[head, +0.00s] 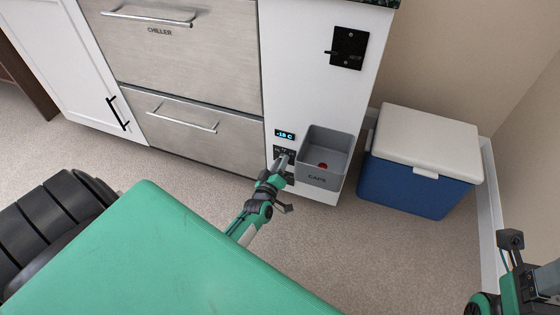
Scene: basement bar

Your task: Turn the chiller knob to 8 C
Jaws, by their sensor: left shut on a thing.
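The chiller (185,50) is a pair of steel drawers with bar handles, the upper one marked CHILLER. On the white panel to its right, a small lit display (285,134) reads what looks like -18 C. Just below it is a dark control plate (279,153) with small markings. My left gripper (284,163) reaches up to this plate and is shut on the chiller knob, which is mostly hidden behind the fingers. My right gripper (511,240) is at the lower right edge, partly cut off and far from the knob; its jaws are unclear.
A grey bin marked CAPS (322,177), with a small red thing inside, is mounted close to the right of my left gripper. A blue cooler with a white lid (420,170) stands farther right. A black wall plate (349,47) is above. Carpet (370,260) in front is clear.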

